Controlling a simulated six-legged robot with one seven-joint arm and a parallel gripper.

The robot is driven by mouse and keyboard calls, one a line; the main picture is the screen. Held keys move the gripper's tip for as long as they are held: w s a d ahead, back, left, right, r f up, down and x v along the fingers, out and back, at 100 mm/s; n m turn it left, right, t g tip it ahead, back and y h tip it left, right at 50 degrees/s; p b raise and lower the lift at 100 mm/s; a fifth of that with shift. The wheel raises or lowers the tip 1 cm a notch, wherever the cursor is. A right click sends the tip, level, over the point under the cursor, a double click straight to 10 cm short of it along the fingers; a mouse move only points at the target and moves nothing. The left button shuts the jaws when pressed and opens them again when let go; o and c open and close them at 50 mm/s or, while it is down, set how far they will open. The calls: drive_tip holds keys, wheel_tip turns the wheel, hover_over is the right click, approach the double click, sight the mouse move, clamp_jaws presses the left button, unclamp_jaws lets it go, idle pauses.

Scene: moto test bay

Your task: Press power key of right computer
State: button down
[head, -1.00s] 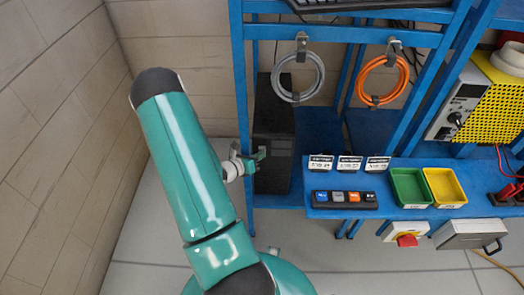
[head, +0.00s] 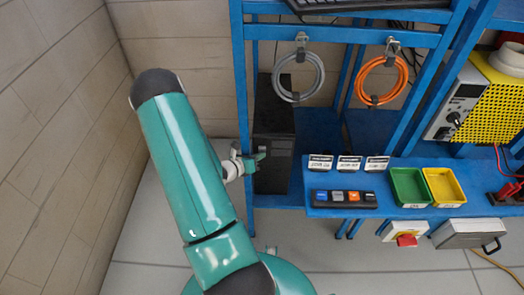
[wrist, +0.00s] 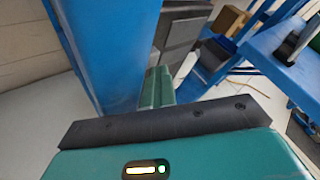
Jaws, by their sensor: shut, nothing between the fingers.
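A black computer tower (head: 274,135) stands upright on the left side of the blue rack. A dark shape (head: 365,130) stands farther right behind the orange cable; I cannot tell whether it is a second computer. My gripper (head: 261,154) is shut and empty at the front of the left tower; I cannot tell whether it touches. In the wrist view my shut teal fingers (wrist: 156,88) point at a dark grey box-like front (wrist: 180,38), beside a blue post (wrist: 100,50). No power key can be made out.
A blue bench holds a button strip (head: 344,198), a green bin (head: 409,187) and a yellow bin (head: 443,187). A grey cable coil (head: 298,95) and an orange one (head: 382,98) hang from the rack. The floor left of the rack is clear, up to the wall.

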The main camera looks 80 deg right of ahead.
drive_tip(key=shift+s+d+r, duration=0.1)
drive_tip(key=shift+s+d, duration=0.2)
drive_tip(key=shift+d, duration=0.2)
drive_tip(key=shift+s+a+r, duration=0.1)
drive_tip(key=shift+s+a, duration=0.1)
drive_tip(key=shift+a, duration=1.15)
drive_tip(key=shift+s+a, duration=0.2)
drive_tip(key=shift+a, duration=1.1)
